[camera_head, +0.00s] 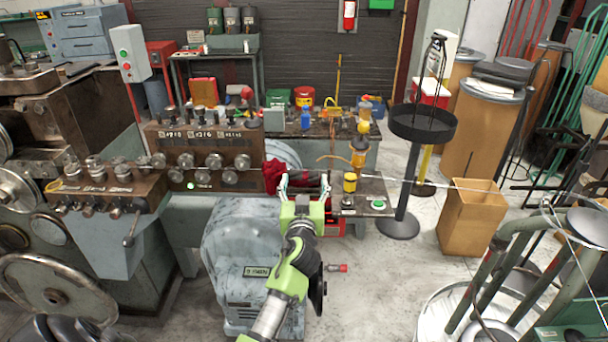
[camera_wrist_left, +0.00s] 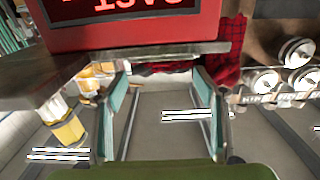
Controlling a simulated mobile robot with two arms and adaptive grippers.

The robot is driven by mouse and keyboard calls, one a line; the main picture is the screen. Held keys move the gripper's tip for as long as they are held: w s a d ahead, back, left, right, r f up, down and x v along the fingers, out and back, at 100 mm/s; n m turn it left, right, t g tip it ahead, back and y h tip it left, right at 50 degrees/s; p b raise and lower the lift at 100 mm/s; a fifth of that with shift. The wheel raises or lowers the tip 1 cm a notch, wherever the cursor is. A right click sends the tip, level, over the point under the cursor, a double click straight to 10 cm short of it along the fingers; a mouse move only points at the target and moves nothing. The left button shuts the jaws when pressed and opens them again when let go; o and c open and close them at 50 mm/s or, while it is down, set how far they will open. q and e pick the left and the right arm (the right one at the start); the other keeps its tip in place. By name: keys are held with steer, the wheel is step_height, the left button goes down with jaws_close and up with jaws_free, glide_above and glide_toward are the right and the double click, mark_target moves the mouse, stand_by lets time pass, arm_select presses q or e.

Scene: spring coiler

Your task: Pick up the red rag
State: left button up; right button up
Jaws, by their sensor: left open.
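The red rag (camera_head: 274,176) hangs at the right end of the coiler's roller block, just left of my left gripper. In the left wrist view, the rag (camera_wrist_left: 230,52) is dark red and checked, at the upper right, beyond and outside the right finger. My left gripper (camera_head: 304,184) is open, its two teal-lined fingers spread at the small machine table; it also shows in the left wrist view (camera_wrist_left: 158,75). Part of the rag is hidden behind the gripper and table edge. My right gripper is out of view.
A red box with a lit display (camera_wrist_left: 130,22) and a dark table edge (camera_wrist_left: 160,52) lie close ahead of the fingers. A yellow-topped post (camera_head: 349,184) and green button (camera_head: 378,205) stand right of the gripper. A grey motor housing (camera_head: 240,250) is below left.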

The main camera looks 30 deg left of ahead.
mark_target(304, 175)
arm_select(q)
steer(key=shift+r+p+x, duration=0.15)
steer(key=shift+p+x, duration=0.2)
steer(key=shift+x, duration=0.8)
steer(key=shift+r+p+x, duration=0.1)
steer(key=shift+p+x, duration=0.25)
steer(key=shift+x, duration=0.8)
steer(key=shift+s, duration=0.1)
steer(key=shift+c, duration=0.4)
steer(key=c, duration=0.6)
steer(key=shift+c, duration=0.3)
